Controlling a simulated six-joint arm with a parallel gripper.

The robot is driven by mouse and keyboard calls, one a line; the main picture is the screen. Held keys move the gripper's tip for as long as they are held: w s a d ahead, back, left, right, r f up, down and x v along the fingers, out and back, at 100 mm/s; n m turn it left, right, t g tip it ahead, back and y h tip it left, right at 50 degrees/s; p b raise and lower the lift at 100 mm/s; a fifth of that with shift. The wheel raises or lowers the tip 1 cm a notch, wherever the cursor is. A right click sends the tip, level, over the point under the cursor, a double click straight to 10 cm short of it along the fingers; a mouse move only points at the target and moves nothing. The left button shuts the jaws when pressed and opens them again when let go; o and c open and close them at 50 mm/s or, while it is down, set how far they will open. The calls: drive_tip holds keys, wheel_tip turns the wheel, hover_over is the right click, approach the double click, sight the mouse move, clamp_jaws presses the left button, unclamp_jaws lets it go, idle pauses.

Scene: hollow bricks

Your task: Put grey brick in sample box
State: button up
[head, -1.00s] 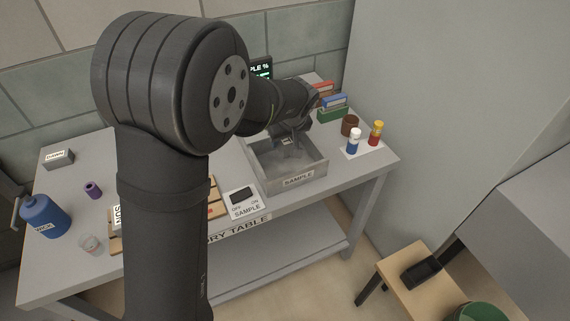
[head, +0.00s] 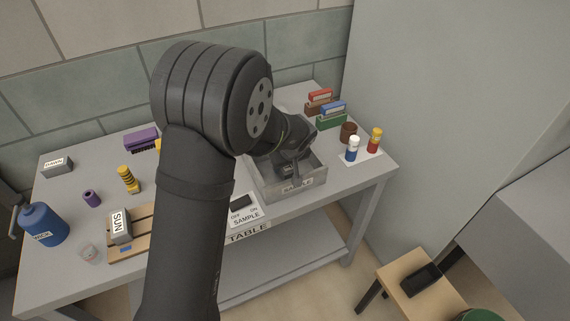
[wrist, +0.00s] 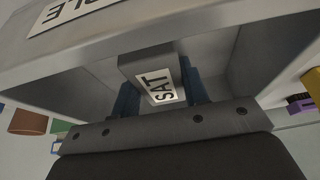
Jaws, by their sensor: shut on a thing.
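My gripper (wrist: 160,92) is shut on a grey brick (wrist: 142,68) with a white label reading SAT. Its blue fingers lie on both sides of the brick. The brick is down between the walls of the grey sample box (wrist: 215,22); I cannot tell whether it touches the floor. In the head view my gripper (head: 290,158) reaches into the sample box (head: 305,188), and the brick (head: 287,170) shows only as a small grey shape. Other grey bricks stand on the table: one labelled DAWN (head: 57,167) and one labelled SUN (head: 119,228) on a wooden rack.
A switch panel (head: 243,212) is left of the box. A blue bottle (head: 43,224), purple brush (head: 141,139) and yellow object (head: 128,179) are left.

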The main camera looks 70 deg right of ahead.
drive_tip(key=shift+f, duration=0.15)
drive_tip(key=o, duration=1.2)
drive_tip(key=shift+c, duration=0.2)
drive_tip(key=v, duration=1.2)
drive_tip(key=shift+r, duration=0.2)
drive_tip(key=x, duration=1.2)
wheel_tip(320, 180, up, 3)
drive_tip(key=shift+f, duration=0.1)
drive_tip(key=shift+r, duration=0.55)
